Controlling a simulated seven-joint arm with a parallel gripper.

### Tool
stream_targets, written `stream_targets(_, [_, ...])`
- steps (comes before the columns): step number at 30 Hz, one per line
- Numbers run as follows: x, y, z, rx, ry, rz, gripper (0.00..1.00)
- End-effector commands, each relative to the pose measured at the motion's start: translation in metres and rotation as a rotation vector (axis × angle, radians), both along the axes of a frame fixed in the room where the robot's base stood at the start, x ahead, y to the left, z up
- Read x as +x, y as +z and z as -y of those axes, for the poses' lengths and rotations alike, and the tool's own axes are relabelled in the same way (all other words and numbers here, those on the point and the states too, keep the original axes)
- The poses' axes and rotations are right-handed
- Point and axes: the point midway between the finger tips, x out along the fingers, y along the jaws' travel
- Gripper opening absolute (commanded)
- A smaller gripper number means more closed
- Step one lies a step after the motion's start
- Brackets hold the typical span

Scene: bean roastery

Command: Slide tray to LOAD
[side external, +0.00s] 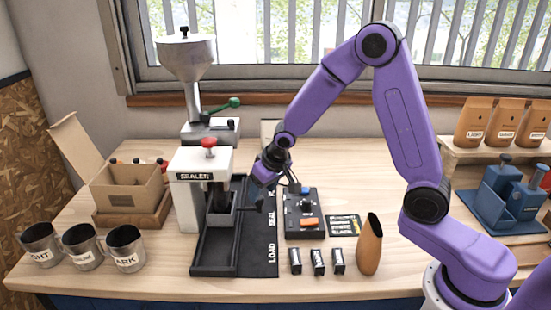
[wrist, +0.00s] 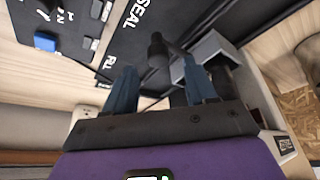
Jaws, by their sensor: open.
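The tray (side external: 221,214) is a small dark grey box in the black track (side external: 213,263), under the white sealer and beside the SEAL label. A dark handle with a knob sticks out to its right. My gripper (side external: 265,177) is above and just behind the handle, open and empty. In the wrist view, the handle's knob (wrist: 157,47) shows beyond and between the open fingers of my gripper (wrist: 160,70); I cannot tell whether they touch it. The LOAD label (side external: 271,254) is at the track's near end. The far label is partly hidden by my gripper.
The sealer (side external: 187,209) stands over the track's left side. A control box (side external: 304,211) is close on the right, with several small black packets and a brown scoop (side external: 369,246) nearer the front. Metal cups (side external: 82,247) stand at left. The track's near end is empty.

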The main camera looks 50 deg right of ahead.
Motion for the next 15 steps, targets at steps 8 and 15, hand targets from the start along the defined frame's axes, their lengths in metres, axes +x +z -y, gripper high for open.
stream_targets(8, [-0.017,0.044,0.0,0.002,0.001,0.006,0.56])
stream_targets(15, [-0.033,0.082,-0.001,0.003,0.001,0.006,0.56])
